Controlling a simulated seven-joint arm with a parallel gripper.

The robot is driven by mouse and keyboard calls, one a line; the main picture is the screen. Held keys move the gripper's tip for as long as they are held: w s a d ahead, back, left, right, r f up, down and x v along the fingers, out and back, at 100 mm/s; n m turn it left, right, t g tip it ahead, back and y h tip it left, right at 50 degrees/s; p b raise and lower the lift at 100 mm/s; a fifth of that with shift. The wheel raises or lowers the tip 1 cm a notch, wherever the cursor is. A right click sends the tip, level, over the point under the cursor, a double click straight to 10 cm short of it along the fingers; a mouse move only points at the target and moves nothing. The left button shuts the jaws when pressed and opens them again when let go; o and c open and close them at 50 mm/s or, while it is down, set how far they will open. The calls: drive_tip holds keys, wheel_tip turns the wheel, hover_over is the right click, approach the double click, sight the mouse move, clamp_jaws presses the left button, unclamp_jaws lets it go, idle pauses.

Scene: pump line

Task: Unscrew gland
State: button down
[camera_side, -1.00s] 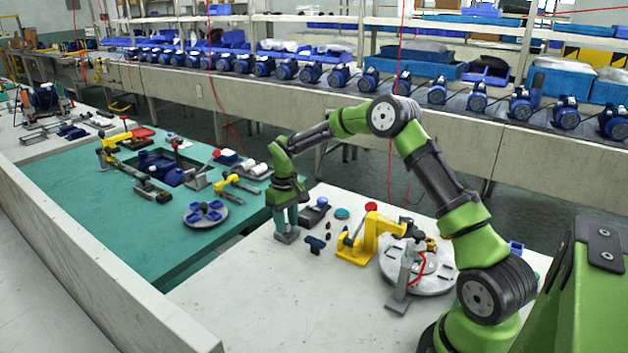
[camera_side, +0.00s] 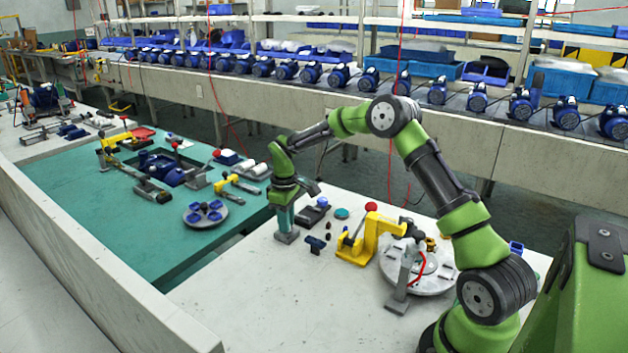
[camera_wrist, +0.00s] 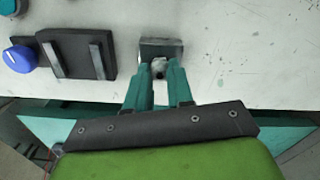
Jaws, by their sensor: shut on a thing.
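My gripper (camera_side: 285,219) points straight down at the near-left part of the pale bench, over a small grey block (camera_side: 287,237). In the wrist view, its two teal fingers (camera_wrist: 159,72) are closed on a small pale round part, which I take as the gland (camera_wrist: 158,66). The gland sits at the near edge of the grey metal block (camera_wrist: 160,44). The fingers hide its sides, and I cannot tell how far its thread is engaged. In the side view the fingers hide the gland.
A dark fixture (camera_wrist: 82,55) and a blue knob (camera_wrist: 19,57) lie left of the block in the wrist view. A yellow clamp (camera_side: 372,238) and a round grey plate (camera_side: 440,285) stand to the right. The teal bench (camera_side: 130,225) lies left, past a gap.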

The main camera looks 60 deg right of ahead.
drive_tip(key=shift+n, duration=1.1)
drive_tip(key=n, duration=0.4)
drive_tip(key=shift+n, duration=1.5)
drive_tip(key=n, duration=0.7)
